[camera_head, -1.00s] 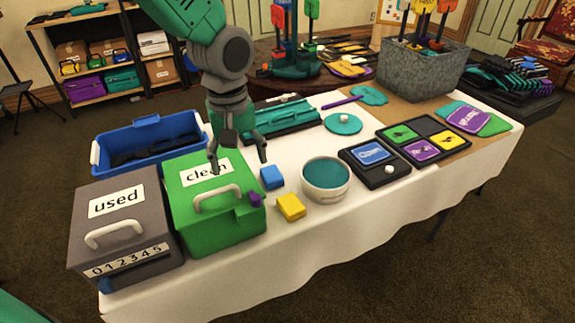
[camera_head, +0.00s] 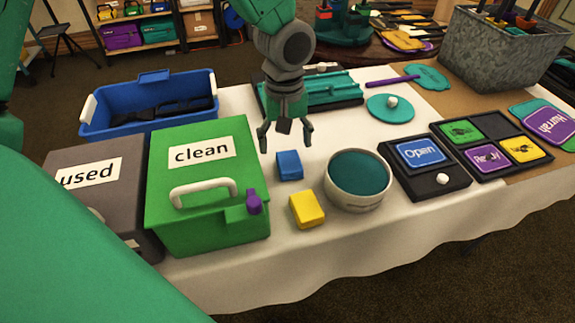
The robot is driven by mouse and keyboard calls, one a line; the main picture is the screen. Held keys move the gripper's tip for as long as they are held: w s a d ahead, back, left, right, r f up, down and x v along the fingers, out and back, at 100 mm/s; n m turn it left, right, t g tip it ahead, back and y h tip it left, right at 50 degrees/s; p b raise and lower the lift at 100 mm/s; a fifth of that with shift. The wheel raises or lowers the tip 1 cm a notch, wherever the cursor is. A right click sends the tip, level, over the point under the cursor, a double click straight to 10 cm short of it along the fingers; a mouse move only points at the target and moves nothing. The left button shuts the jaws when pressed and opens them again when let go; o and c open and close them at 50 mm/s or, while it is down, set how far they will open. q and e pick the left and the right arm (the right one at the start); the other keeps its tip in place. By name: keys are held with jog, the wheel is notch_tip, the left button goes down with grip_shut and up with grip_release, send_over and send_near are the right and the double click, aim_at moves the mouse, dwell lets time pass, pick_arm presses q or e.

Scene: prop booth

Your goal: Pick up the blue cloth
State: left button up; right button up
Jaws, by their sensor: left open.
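The blue cloth (camera_head: 289,165) looks like a small folded block. It lies on the white tablecloth between the green "clean" box and a round white tub. My left gripper (camera_head: 286,144) comes down from the top with its fingers spread and empty. In the picture its fingertips are just above the blue cloth and the cloth is fully visible below them. The exact height gap is hard to tell. My right gripper is not in view.
A yellow block (camera_head: 307,209) lies just in front of the blue cloth. The green "clean" box (camera_head: 207,220) stands left, the tub (camera_head: 358,181) right. Behind are a blue bin (camera_head: 150,125) and a teal tray (camera_head: 330,93). A black "Open" panel (camera_head: 425,165) lies right.

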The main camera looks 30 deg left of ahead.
aim_at(292, 161)
pick_arm(q)
jog(key=shift+s+f, duration=0.1)
jog(key=shift+f, duration=0.15)
jog(key=f, duration=0.1)
jog(key=d+f+b, duration=0.1)
jog(key=f, duration=0.1)
jog(key=d+f+b, duration=0.1)
jog(key=shift+d+f, duration=0.15)
jog(key=shift+d, duration=0.1)
jog(key=shift+s+a+f, duration=0.1)
jog(key=shift+a, duration=0.8)
jog(key=shift+c, duration=1.2)
jog(key=shift+a, duration=0.15)
jog(key=c, duration=0.9)
jog(key=shift+o, duration=0.3)
jog(key=shift+d, duration=0.7)
jog(key=shift+d+r, duration=0.1)
jog(key=shift+r, duration=0.15)
jog(key=r+p, duration=0.1)
jog(key=r, duration=0.2)
jog(key=r+p, duration=0.1)
jog(key=r, duration=0.2)
jog(key=a+r+p, duration=0.1)
jog(key=r, duration=0.2)
jog(key=shift+d+r, duration=0.3)
jog(key=shift+d, duration=0.1)
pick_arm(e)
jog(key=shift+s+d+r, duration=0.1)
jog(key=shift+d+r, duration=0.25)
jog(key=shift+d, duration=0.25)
